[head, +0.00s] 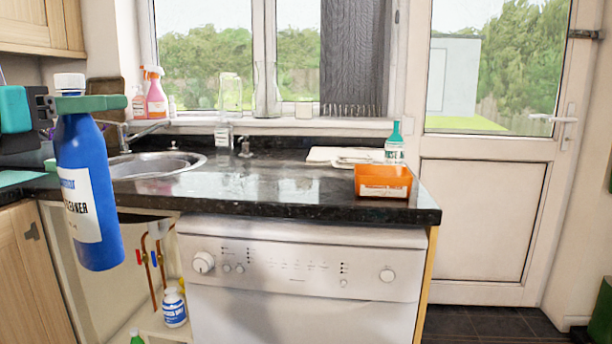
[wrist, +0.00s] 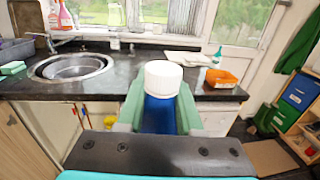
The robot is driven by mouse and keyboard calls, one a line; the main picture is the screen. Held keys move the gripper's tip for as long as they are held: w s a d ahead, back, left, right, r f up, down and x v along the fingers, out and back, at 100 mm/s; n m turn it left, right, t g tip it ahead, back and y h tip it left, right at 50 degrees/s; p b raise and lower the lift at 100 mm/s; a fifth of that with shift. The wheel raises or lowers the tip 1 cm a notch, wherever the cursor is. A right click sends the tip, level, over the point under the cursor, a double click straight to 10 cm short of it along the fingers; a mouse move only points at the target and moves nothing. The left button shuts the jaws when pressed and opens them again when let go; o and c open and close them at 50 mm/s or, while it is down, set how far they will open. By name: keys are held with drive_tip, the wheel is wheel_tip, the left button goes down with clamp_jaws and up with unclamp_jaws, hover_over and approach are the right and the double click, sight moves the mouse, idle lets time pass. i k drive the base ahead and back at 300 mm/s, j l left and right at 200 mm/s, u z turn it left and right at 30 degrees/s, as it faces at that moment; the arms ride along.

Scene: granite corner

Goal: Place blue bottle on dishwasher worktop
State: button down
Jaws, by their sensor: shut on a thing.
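The blue bottle (head: 86,200) with a white cap and white label hangs upright at the left of the head view, in front of the counter. My gripper (head: 95,104) is shut around its neck, just below the cap. In the wrist view the bottle's white cap (wrist: 163,77) stands between the green fingers of my gripper (wrist: 161,105). The dishwasher (head: 300,280) is white, and the dark granite worktop (head: 270,187) lies above it, to the right of the bottle.
An orange tray (head: 383,182) and a green-capped bottle (head: 394,145) stand near the worktop's right end, with white cloths (head: 345,156) behind. The sink (head: 155,166) is at left. The worktop between sink and tray is clear. A cleaner bottle (head: 173,307) stands in the open cupboard.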

sight(246, 178)
drive_tip(key=i+l, duration=0.15)
drive_tip(key=i, duration=0.5)
drive_tip(key=i+l, duration=0.15)
drive_tip(key=i, duration=0.45)
